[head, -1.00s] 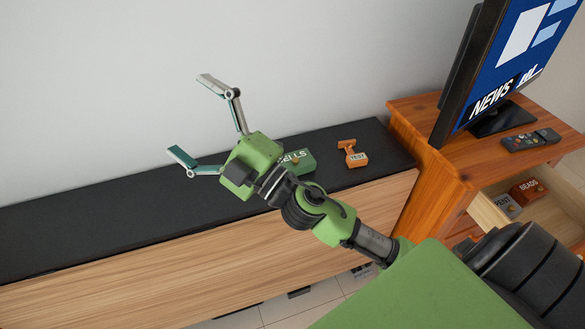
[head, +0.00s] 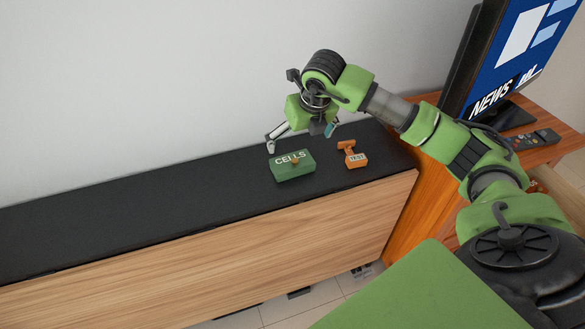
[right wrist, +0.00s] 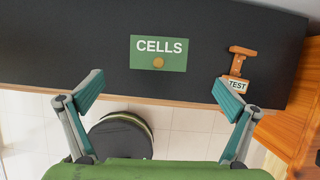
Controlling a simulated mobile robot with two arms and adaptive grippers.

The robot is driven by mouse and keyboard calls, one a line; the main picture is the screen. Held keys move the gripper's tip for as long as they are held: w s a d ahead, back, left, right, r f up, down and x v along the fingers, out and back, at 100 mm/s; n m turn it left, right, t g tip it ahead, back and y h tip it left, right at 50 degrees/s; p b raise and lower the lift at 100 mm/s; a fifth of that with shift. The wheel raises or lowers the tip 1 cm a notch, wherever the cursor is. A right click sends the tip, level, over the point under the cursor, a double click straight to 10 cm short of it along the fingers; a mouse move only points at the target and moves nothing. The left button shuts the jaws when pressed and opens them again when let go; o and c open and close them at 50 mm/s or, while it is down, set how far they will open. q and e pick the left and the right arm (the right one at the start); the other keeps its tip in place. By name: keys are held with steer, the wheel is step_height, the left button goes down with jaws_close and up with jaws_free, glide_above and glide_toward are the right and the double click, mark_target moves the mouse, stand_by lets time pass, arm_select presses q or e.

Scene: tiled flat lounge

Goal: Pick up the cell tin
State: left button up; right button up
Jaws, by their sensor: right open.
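The cell tin (head: 291,171) is a green box with "CELLS" in white and a round tan knob. It sits on the black top of the low cabinet (head: 130,212). In the right wrist view the tin (right wrist: 146,59) lies beyond and between the two fingertips. My right gripper (head: 301,139) is open and empty, pointing down above the cabinet, just behind the tin in the head view. It is apart from the tin. Its teal finger pads show wide apart in the right wrist view (right wrist: 157,83). My left gripper is not in view.
An orange tool labelled "TEST" (head: 355,158) stands close to the right of the tin. An orange wooden stand (head: 405,212) with a television (head: 500,75) and a remote (head: 535,139) is at the right. The cabinet top left of the tin is clear.

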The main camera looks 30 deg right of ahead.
mark_target(293, 160)
steer(key=x, duration=0.8)
steer(key=shift+a+p, duration=0.15)
steer(key=shift+p, duration=0.2)
steer(key=p+x, duration=0.1)
steer(key=x, duration=0.3)
steer(key=shift+w+f, duration=0.15)
steer(key=shift+f, duration=0.4)
steer(key=shift+r, duration=0.1)
steer(key=c, duration=1.1)
